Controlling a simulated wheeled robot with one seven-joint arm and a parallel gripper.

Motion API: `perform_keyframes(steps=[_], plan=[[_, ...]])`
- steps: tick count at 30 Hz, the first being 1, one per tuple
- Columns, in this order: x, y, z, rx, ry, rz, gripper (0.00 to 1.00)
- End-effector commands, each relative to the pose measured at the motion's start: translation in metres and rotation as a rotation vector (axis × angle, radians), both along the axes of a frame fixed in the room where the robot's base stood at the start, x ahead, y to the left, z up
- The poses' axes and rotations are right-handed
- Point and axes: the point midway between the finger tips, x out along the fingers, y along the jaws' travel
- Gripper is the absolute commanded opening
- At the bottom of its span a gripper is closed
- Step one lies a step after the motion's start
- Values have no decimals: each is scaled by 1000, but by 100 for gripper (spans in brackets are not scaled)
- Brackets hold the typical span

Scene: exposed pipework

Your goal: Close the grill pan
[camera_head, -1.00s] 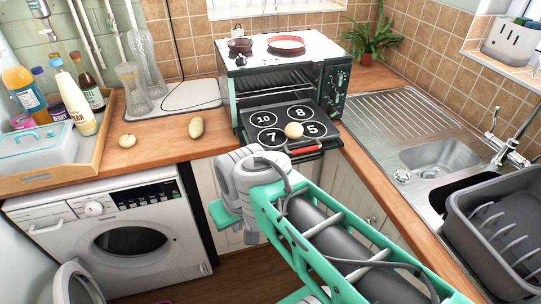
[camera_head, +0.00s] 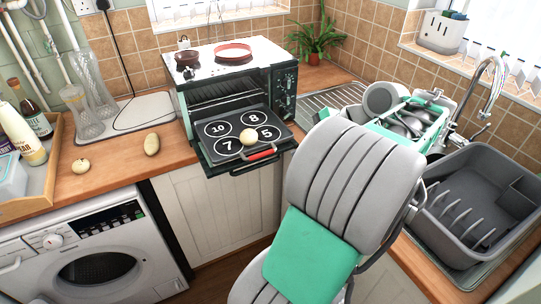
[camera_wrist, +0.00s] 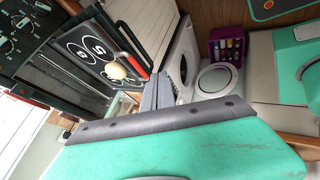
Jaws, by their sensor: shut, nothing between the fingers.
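The grill pan (camera_head: 236,135) is a dark tray with white circles numbered 10, 8, 7 and 5. It sticks out of the front of the small oven (camera_head: 282,92), with its red handle (camera_head: 262,152) towards me. A pale roundish item (camera_head: 248,136) lies on it. The wrist view shows the pan (camera_wrist: 88,52) tilted at upper left, with its red handle (camera_wrist: 132,64). My gripper (camera_wrist: 157,84) shows there as grey fingers, shut and empty, right of and apart from the handle. In the head view my arm fills the lower middle, and I cannot make out the fingers.
The oven stands on the wooden counter with a red dish (camera_head: 233,51) on top. Two pale items (camera_head: 152,144) lie on the counter at left. The washing machine (camera_head: 96,262) is below. The sink side at right holds a grey dish rack (camera_head: 470,205).

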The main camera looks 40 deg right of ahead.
Motion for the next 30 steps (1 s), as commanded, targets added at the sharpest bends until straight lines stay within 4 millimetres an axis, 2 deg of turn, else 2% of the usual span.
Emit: perform_keyframes(steps=[5, 16, 18, 22, 30], plan=[[12, 6, -22, -1, -3, 6, 0], [60, 28, -78, 1, -1, 6, 0], [74, 21, -69, -2, -2, 7, 0], [89, 16, -67, 0, -1, 4, 0], [96, 14, -67, -1, -1, 1, 0]])
